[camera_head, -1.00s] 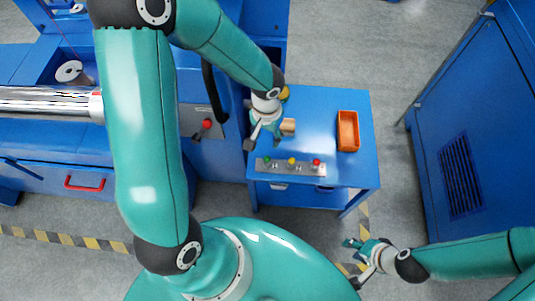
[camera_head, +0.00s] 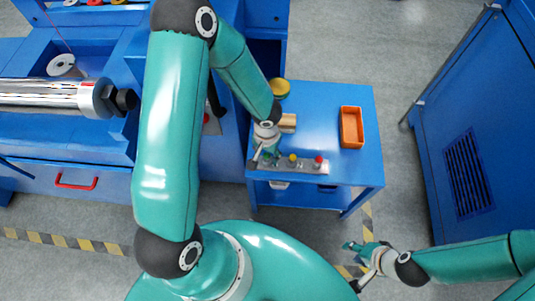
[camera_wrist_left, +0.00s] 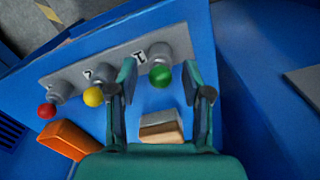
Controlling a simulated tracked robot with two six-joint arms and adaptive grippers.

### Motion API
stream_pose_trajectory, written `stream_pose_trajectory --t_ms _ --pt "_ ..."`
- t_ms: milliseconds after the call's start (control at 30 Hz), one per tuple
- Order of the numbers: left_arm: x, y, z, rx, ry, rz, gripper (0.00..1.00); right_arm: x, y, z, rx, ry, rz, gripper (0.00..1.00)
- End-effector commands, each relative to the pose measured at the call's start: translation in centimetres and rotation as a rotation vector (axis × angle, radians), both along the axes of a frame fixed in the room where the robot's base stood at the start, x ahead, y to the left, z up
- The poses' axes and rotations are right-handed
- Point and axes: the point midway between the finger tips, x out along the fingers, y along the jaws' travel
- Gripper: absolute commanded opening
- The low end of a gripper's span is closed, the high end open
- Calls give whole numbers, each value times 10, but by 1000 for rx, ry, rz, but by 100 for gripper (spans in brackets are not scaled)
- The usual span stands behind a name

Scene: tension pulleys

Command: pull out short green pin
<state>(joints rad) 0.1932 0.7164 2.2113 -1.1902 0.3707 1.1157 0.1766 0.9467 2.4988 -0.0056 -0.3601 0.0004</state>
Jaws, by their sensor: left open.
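The short green pin (camera_wrist_left: 160,75) has a round green knob and sits in a grey holder at one end of the grey bar (camera_wrist_left: 115,62). The bar (camera_head: 308,168) lies along the near edge of the blue table in the head view. My left gripper (camera_head: 267,163) is over the bar's left end and hides the green pin there. In the left wrist view its fingers (camera_wrist_left: 161,88) are open, with the green knob between them in the picture; I see no grip on it. My right gripper (camera_head: 357,264) is open and empty, low beyond the table's near edge.
Yellow (camera_head: 293,158) and red (camera_head: 319,160) knobs stand along the same bar. A blue cabinet (camera_head: 470,120) stands at right.

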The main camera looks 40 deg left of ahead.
Motion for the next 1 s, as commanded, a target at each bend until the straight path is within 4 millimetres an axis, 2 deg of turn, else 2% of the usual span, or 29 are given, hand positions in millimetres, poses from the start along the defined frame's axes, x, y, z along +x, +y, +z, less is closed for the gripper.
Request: stream_pose_trajectory --t_ms 167,467,1000 --pt "0 0 0 0 0 0 49 0 0 0 0 0 0 40" --pt "0 0 0 0 0 1 1 0 0 0 0 0 0 40" --pt "0 0 7 0 0 1 0 0 0 4 0 0 0 40"
